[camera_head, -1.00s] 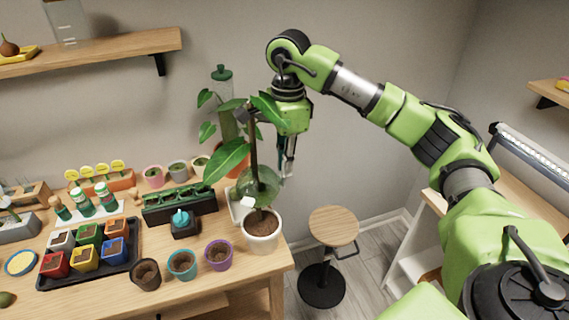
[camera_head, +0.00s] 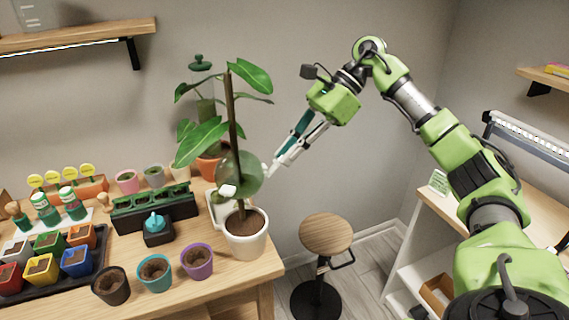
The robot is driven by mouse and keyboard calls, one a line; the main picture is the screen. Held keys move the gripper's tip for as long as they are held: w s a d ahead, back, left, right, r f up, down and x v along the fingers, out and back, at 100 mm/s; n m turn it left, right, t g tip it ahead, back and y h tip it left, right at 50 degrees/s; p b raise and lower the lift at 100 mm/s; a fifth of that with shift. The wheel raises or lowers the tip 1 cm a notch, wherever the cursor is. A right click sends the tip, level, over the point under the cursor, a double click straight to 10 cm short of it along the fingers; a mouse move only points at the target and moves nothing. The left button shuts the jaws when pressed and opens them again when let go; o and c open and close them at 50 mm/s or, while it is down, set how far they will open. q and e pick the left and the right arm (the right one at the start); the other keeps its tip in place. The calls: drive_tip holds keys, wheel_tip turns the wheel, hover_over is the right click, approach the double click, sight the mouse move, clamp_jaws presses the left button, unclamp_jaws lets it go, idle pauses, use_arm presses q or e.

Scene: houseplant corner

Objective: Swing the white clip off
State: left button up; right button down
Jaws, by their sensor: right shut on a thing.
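The potted plant stands in a white pot (camera_head: 246,242) near the table's right end, its stem (camera_head: 233,115) upright with large green leaves. A small white clip (camera_head: 228,190) shows low by the stem, at the lower left edge of a round, see-through green disc (camera_head: 240,172). My right gripper (camera_head: 272,168) reaches down from the upper right. Its fingers are shut, with a small pale piece at their tips beside the disc's right edge. How that piece joins the clip is hidden. My left gripper is not in view.
Purple (camera_head: 197,261), teal (camera_head: 154,272) and dark (camera_head: 111,285) pots line the table front. A stool (camera_head: 327,234) stands on the floor to the right.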

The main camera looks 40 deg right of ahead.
drive_tip(key=shift+d+f+y+b, duration=0.35)
drive_tip(key=shift+y+b, duration=0.35)
drive_tip(key=shift+b, duration=0.15)
drive_tip(key=shift+a, duration=0.1)
drive_tip(key=c, duration=2.1)
unclamp_jaws()
drive_tip(key=v, duration=1.2)
drive_tip(key=shift+s, duration=0.25)
